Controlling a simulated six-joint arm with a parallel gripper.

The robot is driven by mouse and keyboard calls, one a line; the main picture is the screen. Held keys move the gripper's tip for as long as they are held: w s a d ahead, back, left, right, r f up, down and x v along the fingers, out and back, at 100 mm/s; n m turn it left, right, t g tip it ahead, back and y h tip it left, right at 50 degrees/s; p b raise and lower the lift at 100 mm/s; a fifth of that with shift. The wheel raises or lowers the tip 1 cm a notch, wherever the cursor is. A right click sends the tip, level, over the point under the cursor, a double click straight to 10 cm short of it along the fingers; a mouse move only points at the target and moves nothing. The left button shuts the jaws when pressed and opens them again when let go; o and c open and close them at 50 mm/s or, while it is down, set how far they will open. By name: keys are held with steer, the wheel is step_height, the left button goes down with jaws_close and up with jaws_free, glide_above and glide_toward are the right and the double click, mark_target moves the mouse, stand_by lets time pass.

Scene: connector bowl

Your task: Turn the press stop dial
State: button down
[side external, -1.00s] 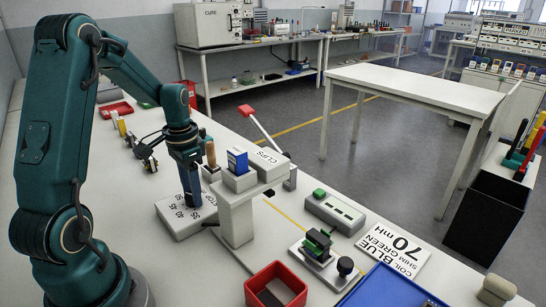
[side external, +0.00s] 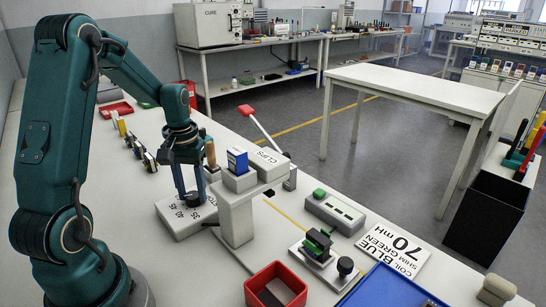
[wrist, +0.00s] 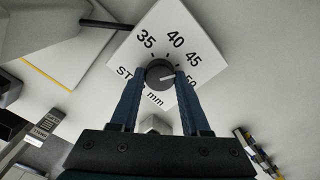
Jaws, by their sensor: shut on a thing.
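The press stop dial (wrist: 158,73) is a dark round knob with a white pointer line, on a white plate (wrist: 182,20). The plate is marked 35, 40, 45 and 50 with "mm"; part of the lettering is hidden by my fingers. The pointer faces right, near the 50 in the wrist view. My gripper (wrist: 160,76) points down with one finger on each side of the knob, shut on it. In the side view my gripper (side external: 191,197) stands over the plate, and the dial (side external: 193,200) shows between the fingertips.
A white press stand (side external: 236,215) holding a blue block (side external: 237,160) stands close to the right of my gripper. A red bin (side external: 276,285) is in front. Several small parts lie left of the plate.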

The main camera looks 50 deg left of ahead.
mark_target(193, 195)
steer(key=shift+n, duration=0.5)
steer(key=shift+c, duration=1.8)
jaws_free()
steer(key=shift+r, duration=2.6)
steer(key=s+d+r+m+t, duration=0.2)
steer(key=s+d+r+m, duration=0.1)
steer(key=d, duration=0.6)
steer(key=s+d+r+m+t, duration=0.3)
steer(key=d+m, duration=0.3)
steer(key=d, duration=0.3)
steer(key=shift+s+r+t, duration=0.3)
steer(key=shift+s+r, duration=0.15)
steer(key=shift+s, duration=0.4)
